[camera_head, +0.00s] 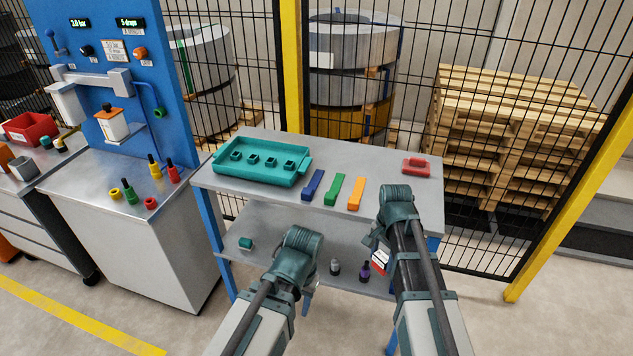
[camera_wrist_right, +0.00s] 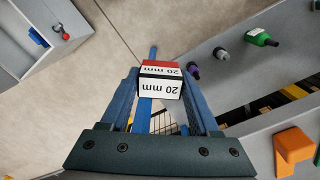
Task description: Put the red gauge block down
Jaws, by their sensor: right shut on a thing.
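The red gauge block (camera_wrist_right: 160,80) is a small block with a red face and white faces marked "20 mm". It sits between the blue fingertips of my right gripper (camera_wrist_right: 158,84), which is shut on it. In the head view the block (camera_head: 380,262) shows below the tabletop level, in front of the lower shelf (camera_head: 300,262). My right wrist hides most of that gripper there, and I see no contact between block and shelf. My left arm's wrist (camera_head: 298,250) is in front of the bench; its fingers are mostly hidden.
The tabletop (camera_head: 330,155) holds a teal tray (camera_head: 262,176), blue (camera_head: 312,185), green (camera_head: 334,189) and orange (camera_head: 356,193) pieces and a red handled piece (camera_head: 416,166). Grey (camera_head: 335,267) and purple (camera_head: 365,271) bottles stand on the lower shelf. Mesh fencing is behind.

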